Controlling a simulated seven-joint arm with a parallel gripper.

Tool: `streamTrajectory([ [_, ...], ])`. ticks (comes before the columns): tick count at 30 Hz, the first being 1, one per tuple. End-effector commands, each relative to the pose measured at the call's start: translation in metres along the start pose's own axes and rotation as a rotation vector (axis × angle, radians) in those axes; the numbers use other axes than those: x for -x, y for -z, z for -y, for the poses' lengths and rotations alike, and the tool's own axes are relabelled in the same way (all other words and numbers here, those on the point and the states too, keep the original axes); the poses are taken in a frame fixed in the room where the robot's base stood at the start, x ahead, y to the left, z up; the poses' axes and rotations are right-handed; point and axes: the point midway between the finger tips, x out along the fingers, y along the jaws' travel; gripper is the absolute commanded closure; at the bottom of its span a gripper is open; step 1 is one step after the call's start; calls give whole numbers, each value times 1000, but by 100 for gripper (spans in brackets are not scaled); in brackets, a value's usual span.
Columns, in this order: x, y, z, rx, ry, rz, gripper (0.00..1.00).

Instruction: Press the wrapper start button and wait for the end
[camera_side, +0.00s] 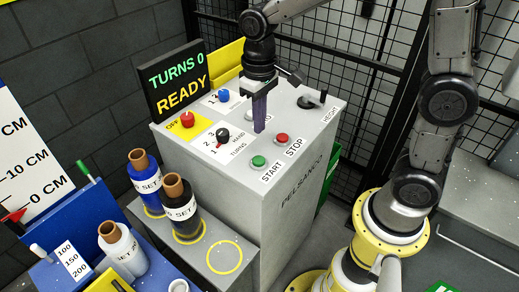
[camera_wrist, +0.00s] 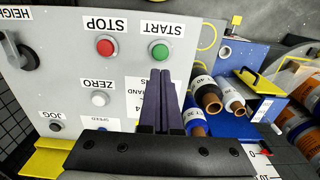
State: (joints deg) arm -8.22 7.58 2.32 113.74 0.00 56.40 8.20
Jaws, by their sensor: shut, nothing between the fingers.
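The green START button (camera_side: 258,162) is at the front edge of the grey wrapper control panel (camera_side: 310,118). It also shows in the wrist view (camera_wrist: 159,53). The red STOP button (camera_side: 282,139) is beside it, also in the wrist view (camera_wrist: 106,46). My gripper (camera_side: 259,128) is shut and empty, pointing down over the panel behind START. In the wrist view its dark fingers (camera_wrist: 160,76) end just short of the green button and do not cover it. I cannot tell their exact height. The display (camera_side: 177,82) reads TURNS 0 and READY.
The panel also carries a red knob (camera_side: 187,119) marked OFF, a black turns selector (camera_side: 222,135), a blue knob (camera_side: 223,96) and a HEIGHT lever (camera_side: 308,101). Film rolls (camera_side: 179,207) stand on the ledge at front left. A mesh fence (camera_side: 330,60) is behind.

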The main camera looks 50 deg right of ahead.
Motion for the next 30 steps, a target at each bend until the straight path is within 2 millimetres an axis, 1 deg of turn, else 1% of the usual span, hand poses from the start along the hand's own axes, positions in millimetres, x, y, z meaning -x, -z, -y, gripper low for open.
streamTrajectory([
  [1, -12, -1, 0, 0, -1, 6, 100],
  [3, -26, -1, 0, 0, -1, 7, 100],
  [9, -62, -1, 0, 0, -1, 4, 100],
  [12, -76, -1, 0, 0, -1, 4, 100],
  [15, -85, 0, 0, 0, 0, 3, 100],
  [20, -92, 0, 0, 0, 0, 1, 100],
  [30, -93, 0, 0, 0, 0, 0, 100],
])
